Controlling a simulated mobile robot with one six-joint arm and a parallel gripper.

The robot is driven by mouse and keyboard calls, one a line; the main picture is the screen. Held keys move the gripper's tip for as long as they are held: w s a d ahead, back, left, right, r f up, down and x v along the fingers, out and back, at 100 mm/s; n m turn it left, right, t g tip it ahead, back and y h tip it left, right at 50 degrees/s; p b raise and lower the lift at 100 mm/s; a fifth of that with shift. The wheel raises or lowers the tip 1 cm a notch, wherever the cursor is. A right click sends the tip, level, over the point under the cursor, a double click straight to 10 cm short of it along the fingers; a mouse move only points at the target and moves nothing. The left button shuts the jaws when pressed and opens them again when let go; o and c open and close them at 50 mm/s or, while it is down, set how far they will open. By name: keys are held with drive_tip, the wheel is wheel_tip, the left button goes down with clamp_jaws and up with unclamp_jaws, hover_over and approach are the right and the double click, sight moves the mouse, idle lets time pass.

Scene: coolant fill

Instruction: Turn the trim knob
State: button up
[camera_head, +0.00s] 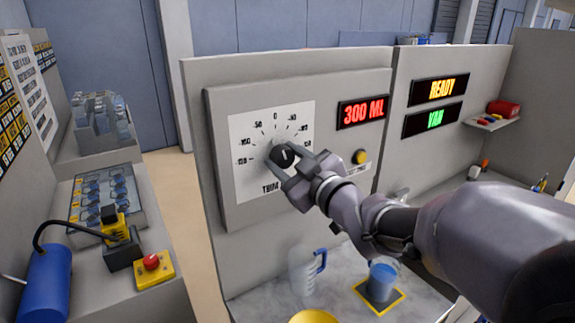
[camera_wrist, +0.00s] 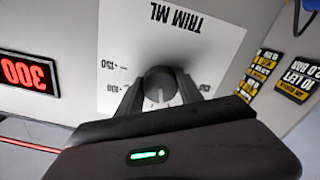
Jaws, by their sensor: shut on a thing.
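The black trim knob (camera_head: 283,155) sits at the middle of a white dial plate (camera_head: 250,130) marked with numbers on a grey panel. My gripper (camera_head: 284,164) reaches it from the lower right, with its fingers on either side of the knob. In the wrist view the knob (camera_wrist: 160,85) shows between the two fingertips, with a pale line on its face. My gripper (camera_wrist: 160,95) is shut on the knob. The fingers hide part of the knob's sides and some of the scale. A red display (camera_head: 363,112) beside the dial reads 300 ML.
A yellow round button (camera_head: 360,157) is right of the dial, close to my arm. Below are a clear jug with a blue handle (camera_head: 304,270), a cup of blue liquid (camera_head: 382,280) on a yellow-edged square, and a yellow bowl (camera_head: 314,317).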

drive_tip(key=shift+f+n+b, duration=0.1)
drive_tip(key=shift+n+b, duration=0.75)
drive_tip(key=shift+n, duration=0.15)
drive_tip(key=o, duration=1.4)
drive_tip(key=p+v, duration=0.3)
drive_tip(key=v, duration=1.4)
drive_tip(key=shift+s+d, duration=0.15)
drive_tip(key=shift+s, duration=0.05)
